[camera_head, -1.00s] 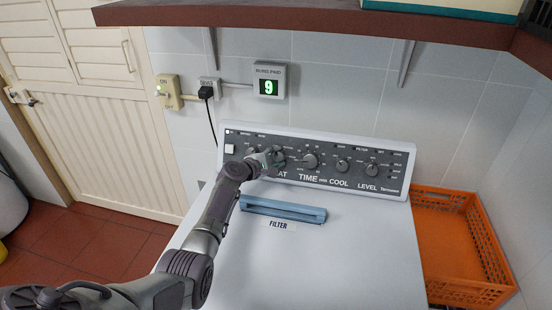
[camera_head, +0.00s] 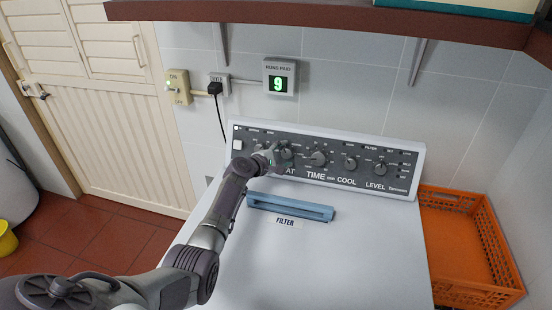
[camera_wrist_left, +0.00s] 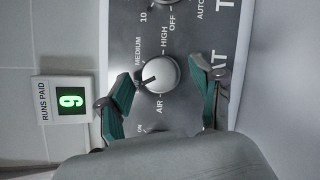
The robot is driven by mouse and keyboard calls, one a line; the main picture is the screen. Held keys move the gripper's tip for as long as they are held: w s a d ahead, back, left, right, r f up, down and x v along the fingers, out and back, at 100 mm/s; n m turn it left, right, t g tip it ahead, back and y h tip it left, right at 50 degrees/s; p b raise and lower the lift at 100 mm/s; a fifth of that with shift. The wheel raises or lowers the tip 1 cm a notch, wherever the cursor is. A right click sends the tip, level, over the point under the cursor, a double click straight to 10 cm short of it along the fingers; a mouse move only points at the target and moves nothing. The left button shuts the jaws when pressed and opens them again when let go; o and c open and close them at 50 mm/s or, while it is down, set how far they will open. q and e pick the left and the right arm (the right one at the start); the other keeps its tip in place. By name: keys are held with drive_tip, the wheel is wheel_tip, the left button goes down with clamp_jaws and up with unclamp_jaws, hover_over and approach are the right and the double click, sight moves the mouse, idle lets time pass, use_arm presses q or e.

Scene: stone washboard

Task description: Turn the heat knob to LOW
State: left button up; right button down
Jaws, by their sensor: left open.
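The heat knob (camera_wrist_left: 160,73) is a round pale dial on the grey control panel (camera_wrist_left: 195,85). In the left wrist view its dark pointer aims left and slightly down, between the MEDIUM and AIR labels. In the head view the left gripper (camera_head: 271,157) is at the left part of the panel and partly covers the HEAT label. My right gripper is not in view.
The TIME knob (camera_head: 318,158) and other dials sit right of the heat knob. A blue filter handle (camera_head: 290,207) lies on the white machine top (camera_head: 330,260). The RUNS PAID display (camera_head: 279,78) reads 9. An orange crate (camera_head: 465,235) stands at right, under a brown shelf (camera_head: 320,22).

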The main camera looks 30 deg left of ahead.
use_arm(q)
drive_tip(key=v, duration=1.2)
drive_tip(key=shift+f, duration=0.1)
